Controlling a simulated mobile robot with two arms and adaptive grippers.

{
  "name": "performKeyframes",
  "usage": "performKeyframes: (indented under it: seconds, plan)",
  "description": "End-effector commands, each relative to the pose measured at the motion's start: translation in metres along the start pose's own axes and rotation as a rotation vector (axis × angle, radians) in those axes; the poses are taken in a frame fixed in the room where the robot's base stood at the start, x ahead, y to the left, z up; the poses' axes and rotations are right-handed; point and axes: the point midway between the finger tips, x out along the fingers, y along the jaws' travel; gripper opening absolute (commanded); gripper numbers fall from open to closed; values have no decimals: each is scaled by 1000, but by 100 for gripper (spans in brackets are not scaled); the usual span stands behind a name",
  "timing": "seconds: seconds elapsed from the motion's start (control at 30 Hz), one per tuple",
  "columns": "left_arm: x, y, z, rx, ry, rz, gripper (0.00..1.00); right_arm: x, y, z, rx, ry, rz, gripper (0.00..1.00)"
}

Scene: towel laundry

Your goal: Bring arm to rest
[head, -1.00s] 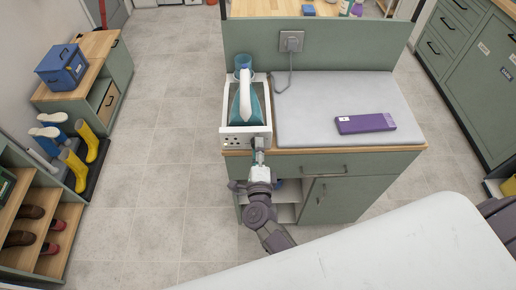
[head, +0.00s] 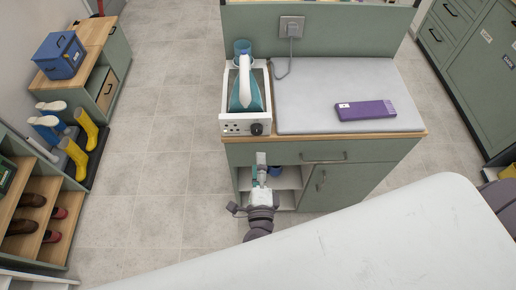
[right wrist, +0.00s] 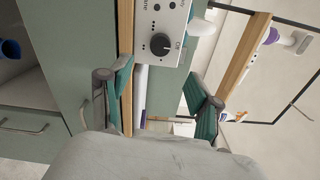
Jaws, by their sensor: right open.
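My right gripper (head: 261,160) is in front of the cabinet below the iron station, apart from it, with its arm coming up from the bottom of the head view. In the right wrist view its two teal-padded fingers (right wrist: 162,95) are spread apart with nothing between them. The white iron station (head: 236,128) has a black knob (head: 257,129), also seen as a dark dial (right wrist: 160,44) in the right wrist view. A teal and white iron (head: 246,92) stands on the station. My left gripper is not in view.
A grey ironing pad (head: 300,98) with a purple box (head: 366,110) covers the cabinet top. The green cabinet (head: 355,180) has open shelves at its left. Yellow boots (head: 87,130) and a shoe rack (head: 40,205) stand at the left. The tiled floor between is clear.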

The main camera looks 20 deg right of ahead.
Motion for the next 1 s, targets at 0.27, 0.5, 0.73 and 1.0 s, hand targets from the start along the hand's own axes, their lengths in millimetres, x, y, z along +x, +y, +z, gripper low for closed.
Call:
performKeyframes:
  seconds: [0.27, 0.5, 0.73, 1.0]
  plan:
    - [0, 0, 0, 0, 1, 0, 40, -20, 0, 0, 0, -1, -1, 63]
    - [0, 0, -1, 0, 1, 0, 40, -21, 0, 0, 1, -1, -1, 63]
    - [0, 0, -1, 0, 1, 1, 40, -20, 0, 0, 1, -1, 0, 63]
    - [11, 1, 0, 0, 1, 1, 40, -30, 65, 6, -232, -141, 93, 63]
